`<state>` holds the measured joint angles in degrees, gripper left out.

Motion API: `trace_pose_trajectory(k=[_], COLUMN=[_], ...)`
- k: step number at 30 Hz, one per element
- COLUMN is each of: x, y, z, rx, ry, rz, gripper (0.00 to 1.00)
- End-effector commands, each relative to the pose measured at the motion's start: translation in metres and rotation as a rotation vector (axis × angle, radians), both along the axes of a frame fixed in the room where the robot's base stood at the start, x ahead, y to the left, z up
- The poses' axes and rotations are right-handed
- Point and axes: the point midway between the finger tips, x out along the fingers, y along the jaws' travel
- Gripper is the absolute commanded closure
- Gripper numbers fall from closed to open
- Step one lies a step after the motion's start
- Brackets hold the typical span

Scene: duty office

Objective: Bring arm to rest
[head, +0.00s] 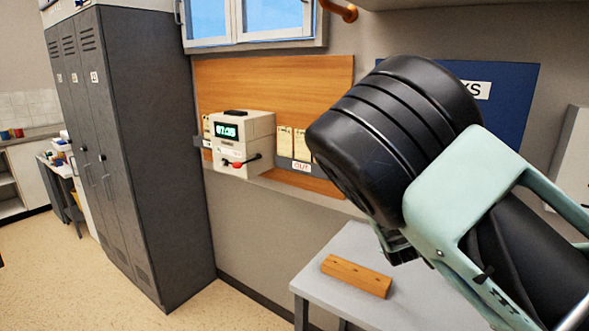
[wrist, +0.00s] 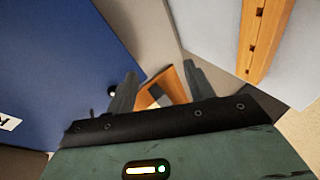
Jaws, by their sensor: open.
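My arm is raised on the right of the head view, its dark, ribbed upper part in front of the wall. My gripper (head: 398,248) shows only in part below it, over the grey table. In the wrist view my gripper (wrist: 160,84) is open, with its two grey fingers apart and nothing held between them. Behind the fingers is a brown patch with pale and dark parts, too small to tell what it is.
A wooden block with holes (head: 356,275) lies on the grey table (head: 420,300); it also shows in the wrist view (wrist: 262,38). Dark lockers (head: 150,150) stand left. A blue board (head: 515,95) is behind my arm. Floor between is clear.

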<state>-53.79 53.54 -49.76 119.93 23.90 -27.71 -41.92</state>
Motion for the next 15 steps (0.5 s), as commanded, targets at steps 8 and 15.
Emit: trace_pose_trajectory(k=[8,15], x=[-0.132,-0.263], y=[0.086,0.153], z=[-0.065,-0.030], rx=[0.551,0.735], ry=[0.467,0.804], rz=[-0.148,-0.148], gripper=[0.47,0.47])
